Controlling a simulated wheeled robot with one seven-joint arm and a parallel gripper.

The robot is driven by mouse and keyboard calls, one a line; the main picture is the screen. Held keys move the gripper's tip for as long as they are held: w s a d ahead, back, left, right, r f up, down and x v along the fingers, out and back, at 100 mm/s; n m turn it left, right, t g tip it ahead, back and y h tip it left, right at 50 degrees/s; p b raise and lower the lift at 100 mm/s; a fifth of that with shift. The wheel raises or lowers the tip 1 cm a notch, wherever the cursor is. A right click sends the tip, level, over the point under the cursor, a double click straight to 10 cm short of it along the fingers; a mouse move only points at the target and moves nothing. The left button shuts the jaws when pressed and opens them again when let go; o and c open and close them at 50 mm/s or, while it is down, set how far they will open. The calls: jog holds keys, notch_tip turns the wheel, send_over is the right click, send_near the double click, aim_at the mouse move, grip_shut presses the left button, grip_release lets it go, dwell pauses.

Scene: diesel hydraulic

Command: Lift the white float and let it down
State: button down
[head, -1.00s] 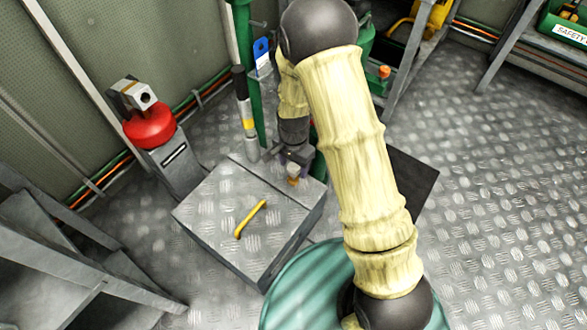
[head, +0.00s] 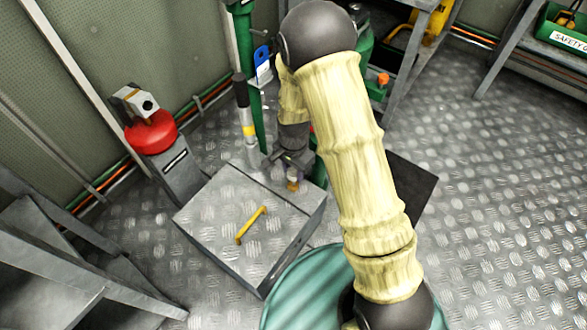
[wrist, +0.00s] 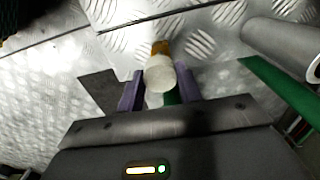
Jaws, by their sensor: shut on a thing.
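The white float (wrist: 159,76) shows in the wrist view as a pale, round-topped piece with an amber-brown part (wrist: 160,48) beyond it. My gripper (wrist: 159,88) is shut on the float, with a purple finger on each side. In the head view my gripper (head: 291,176) points down at the back right corner of the grey metal box. A small amber piece (head: 293,186) shows just below the fingers there. The white part is mostly hidden by the gripper in the head view. I cannot tell whether the float is clear of what is under it.
The grey box (head: 228,205) has a yellow handle (head: 251,225) on its lid. A grey cylinder with a yellow band (head: 249,130) and a green post (head: 245,60) stand close behind my gripper. A red device (head: 150,132) is at the left. Open floor (head: 490,220) lies at the right.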

jog(key=shift+r+p, duration=3.15)
jog(key=shift+p, duration=0.15)
jog(key=c, duration=0.9)
grip_release()
jog(key=shift+c, duration=0.2)
notch_tip(320, 180, up, 17)
jog(key=p, duration=0.7)
jog(key=shift+r+p, duration=0.15)
jog(key=shift+p, duration=0.2)
